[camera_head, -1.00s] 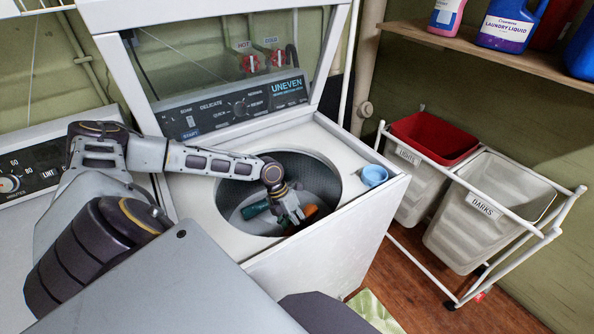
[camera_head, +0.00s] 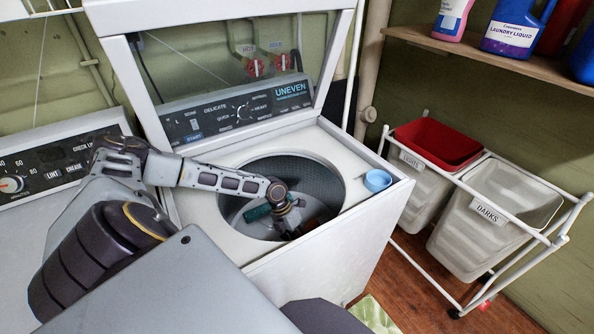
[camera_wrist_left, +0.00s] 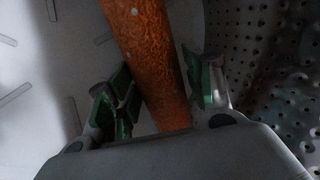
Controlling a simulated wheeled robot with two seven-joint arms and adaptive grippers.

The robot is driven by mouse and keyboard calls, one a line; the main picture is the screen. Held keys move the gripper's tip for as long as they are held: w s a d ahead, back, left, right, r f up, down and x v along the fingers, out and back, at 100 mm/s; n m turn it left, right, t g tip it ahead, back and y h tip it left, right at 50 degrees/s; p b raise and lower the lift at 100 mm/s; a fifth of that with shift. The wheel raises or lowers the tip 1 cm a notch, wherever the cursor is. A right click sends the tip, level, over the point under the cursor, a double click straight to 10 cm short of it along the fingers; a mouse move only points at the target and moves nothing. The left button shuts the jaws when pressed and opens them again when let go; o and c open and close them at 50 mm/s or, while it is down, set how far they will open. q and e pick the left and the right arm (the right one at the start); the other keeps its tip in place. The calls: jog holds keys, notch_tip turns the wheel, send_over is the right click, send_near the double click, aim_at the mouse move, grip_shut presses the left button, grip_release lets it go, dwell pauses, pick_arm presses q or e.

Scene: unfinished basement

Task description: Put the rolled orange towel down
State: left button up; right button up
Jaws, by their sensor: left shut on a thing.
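The rolled orange towel (camera_wrist_left: 160,60) runs between the green-padded fingers of my left gripper (camera_wrist_left: 163,85) in the left wrist view. In the head view my left gripper (camera_head: 291,228) is down inside the open washer drum (camera_head: 315,182), shut on the towel. Only a dim orange-brown part of the towel (camera_head: 312,224) shows there, beside the gripper. The wrist view shows the drum's smooth pale floor and perforated wall around the towel. The towel's far end is cut off by the frame. My right gripper is not in view.
A teal roll (camera_head: 257,212) lies in the drum left of my gripper. A blue cup (camera_head: 377,180) stands on the washer's right top edge. The raised lid (camera_head: 235,75) is behind the drum. A cart with laundry bins (camera_head: 487,213) stands to the right.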

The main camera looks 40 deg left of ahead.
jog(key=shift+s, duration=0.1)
pick_arm(q)
jog(key=shift+f, duration=1.85)
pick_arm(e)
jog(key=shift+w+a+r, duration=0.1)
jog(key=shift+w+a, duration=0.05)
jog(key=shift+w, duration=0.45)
pick_arm(q)
jog(key=shift+f, duration=0.15)
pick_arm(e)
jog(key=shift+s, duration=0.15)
pick_arm(q)
jog(key=shift+f+b, duration=0.1)
jog(key=shift+b, duration=0.25)
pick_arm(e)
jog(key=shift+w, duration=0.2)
pick_arm(q)
jog(key=shift+f, duration=0.25)
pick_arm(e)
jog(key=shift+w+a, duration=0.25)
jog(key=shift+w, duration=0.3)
